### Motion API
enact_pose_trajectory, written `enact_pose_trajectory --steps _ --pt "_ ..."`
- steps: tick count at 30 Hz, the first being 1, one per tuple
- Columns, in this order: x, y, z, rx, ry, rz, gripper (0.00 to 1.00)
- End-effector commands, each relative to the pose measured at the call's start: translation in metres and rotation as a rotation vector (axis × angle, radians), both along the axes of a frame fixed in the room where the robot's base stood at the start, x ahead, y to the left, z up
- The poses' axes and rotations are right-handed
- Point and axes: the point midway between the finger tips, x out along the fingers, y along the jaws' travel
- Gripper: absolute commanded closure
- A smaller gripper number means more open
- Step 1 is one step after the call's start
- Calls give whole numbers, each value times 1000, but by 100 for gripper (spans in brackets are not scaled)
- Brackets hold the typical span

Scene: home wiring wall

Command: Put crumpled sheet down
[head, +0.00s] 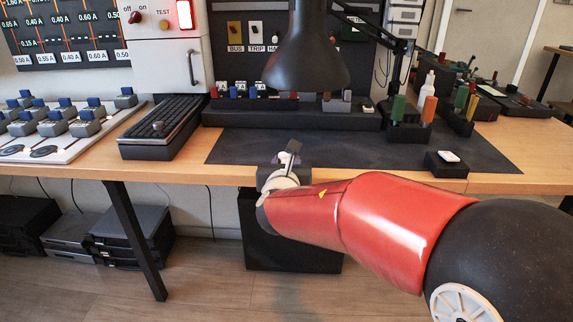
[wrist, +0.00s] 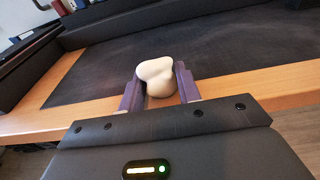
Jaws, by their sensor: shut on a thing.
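My gripper (head: 289,158) is at the front edge of the workbench (head: 190,172), in front of the dark mat (head: 370,150). In the wrist view its two purple fingers are shut on a pale, rounded, lumpy thing, the crumpled sheet (wrist: 157,78). The sheet sticks out between the fingertips, with the wooden edge and the mat behind it. I cannot tell whether it touches the bench. In the head view the sheet is hidden or too small to make out at the gripper.
A black box-shaped thing (head: 290,245) stands on the floor below the gripper. A black lamp (head: 307,60) hangs over the mat. A small dark block with a white top (head: 447,163) sits at the mat's right. A keyboard-like black unit (head: 160,128) lies left. The mat's middle is clear.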

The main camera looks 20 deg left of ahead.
Motion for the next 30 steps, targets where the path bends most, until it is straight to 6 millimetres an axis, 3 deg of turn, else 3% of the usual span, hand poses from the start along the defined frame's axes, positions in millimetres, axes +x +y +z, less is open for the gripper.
enact_pose_trajectory --steps 9,10,15,26,30 --pt "0 0 -4 0 0 0 87" --pt "0 0 -3 0 0 0 65" --pt "0 0 -2 0 0 0 45" --pt "0 0 3 0 0 0 45" --pt "-21 -5 4 2 -1 3 45"
